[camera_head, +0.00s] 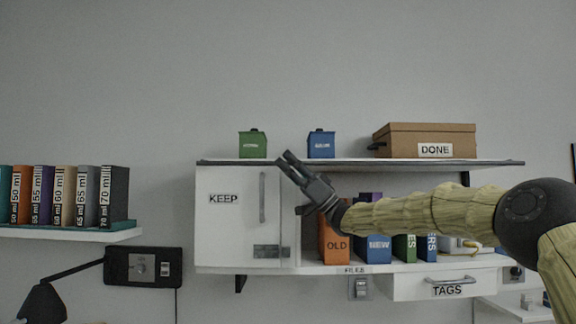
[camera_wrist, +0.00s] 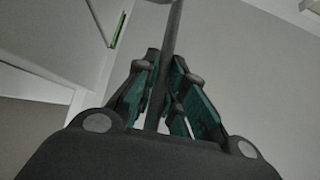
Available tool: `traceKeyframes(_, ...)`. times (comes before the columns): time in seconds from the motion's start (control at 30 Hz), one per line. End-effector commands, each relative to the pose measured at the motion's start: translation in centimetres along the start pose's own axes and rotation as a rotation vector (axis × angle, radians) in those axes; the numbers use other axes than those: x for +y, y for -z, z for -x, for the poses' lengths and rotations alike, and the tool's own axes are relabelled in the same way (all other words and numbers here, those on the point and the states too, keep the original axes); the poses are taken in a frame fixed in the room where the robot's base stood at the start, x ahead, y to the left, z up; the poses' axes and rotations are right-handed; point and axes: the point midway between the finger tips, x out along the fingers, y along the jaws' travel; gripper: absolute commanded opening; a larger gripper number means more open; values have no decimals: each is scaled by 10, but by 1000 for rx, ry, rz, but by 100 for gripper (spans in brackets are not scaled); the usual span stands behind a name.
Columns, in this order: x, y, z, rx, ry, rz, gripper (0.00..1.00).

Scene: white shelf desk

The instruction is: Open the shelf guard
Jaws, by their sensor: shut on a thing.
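My gripper (camera_head: 284,161) is raised in front of the white shelf unit, near the front edge of its top board and just right of the KEEP door (camera_head: 225,235). In the wrist view, its teal-padded fingers (camera_wrist: 170,90) are closed around a thin dark grey bar (camera_wrist: 172,30), which runs up between them. That bar looks like a handle, but I cannot tell which panel it joins. A grey vertical handle (camera_head: 262,197) shows on the KEEP door. The guard itself is not clearly visible. The compartment right of the door shows its contents, partly hidden by my arm.
OLD (camera_head: 336,245) and NEW (camera_head: 379,249) files stand in the compartment. A green box (camera_head: 252,146), a blue box (camera_head: 321,146) and the DONE box (camera_head: 425,140) sit on the top board. The TAGS drawer (camera_head: 420,285) is below. Bare wall is above.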

Motion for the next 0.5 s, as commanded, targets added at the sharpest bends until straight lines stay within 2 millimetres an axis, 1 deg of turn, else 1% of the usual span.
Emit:
traceKeyframes(0.27,0,-1,0,-1,0,-1,0)
traceKeyframes(0.3,0,-1,0,-1,-1,-1,19)
traceKeyframes(0.37,0,-1,0,-1,-1,-1,30)
traceKeyframes(0.4,0,-1,0,-1,-1,-1,34)
traceKeyframes(0.5,0,-1,0,-1,-1,-1,34)
